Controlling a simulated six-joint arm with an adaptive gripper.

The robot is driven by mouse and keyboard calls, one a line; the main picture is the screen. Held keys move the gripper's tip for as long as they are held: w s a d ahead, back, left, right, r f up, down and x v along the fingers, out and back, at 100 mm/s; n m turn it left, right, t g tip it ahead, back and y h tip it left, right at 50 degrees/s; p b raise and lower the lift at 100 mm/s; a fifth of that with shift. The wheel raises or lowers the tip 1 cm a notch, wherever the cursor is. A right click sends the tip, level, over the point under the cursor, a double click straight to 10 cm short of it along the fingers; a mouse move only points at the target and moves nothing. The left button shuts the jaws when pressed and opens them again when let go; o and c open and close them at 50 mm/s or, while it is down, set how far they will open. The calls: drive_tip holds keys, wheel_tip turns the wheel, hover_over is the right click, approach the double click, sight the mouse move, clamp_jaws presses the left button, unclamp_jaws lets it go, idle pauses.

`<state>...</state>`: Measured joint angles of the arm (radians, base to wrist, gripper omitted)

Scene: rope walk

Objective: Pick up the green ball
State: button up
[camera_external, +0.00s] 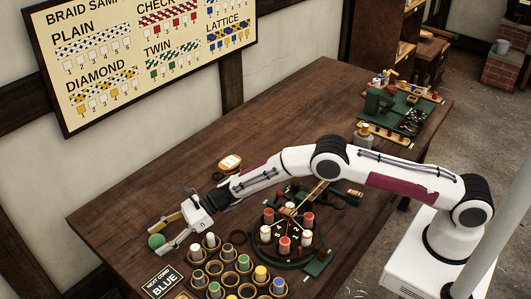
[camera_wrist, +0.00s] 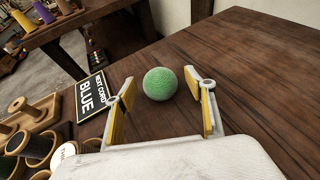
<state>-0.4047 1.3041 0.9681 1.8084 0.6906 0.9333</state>
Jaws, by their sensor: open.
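The green ball (camera_external: 156,240) rests on the dark wooden table (camera_external: 120,205) near its left end. In the wrist view the green ball (camera_wrist: 160,84) shows between and slightly beyond my two fingertips, with dark wood around it. My gripper (camera_external: 170,232) is open, its yellow-padded fingers spread either side of the ball's near side. In the wrist view my gripper (camera_wrist: 158,88) shows gaps between each finger and the ball, and it holds nothing. I cannot tell the exact height of the fingertips above the table.
A black "BLUE" sign (camera_external: 162,283) lies near the ball; it also shows in the wrist view (camera_wrist: 91,94). A rack of spools (camera_external: 228,268) and a round braiding stand (camera_external: 285,238) stand to the right. The table beyond the ball is clear.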

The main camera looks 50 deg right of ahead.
drive_tip(key=shift+w+a+f, duration=0.25)
drive_tip(key=shift+a, duration=0.35)
drive_tip(key=c, duration=1.2)
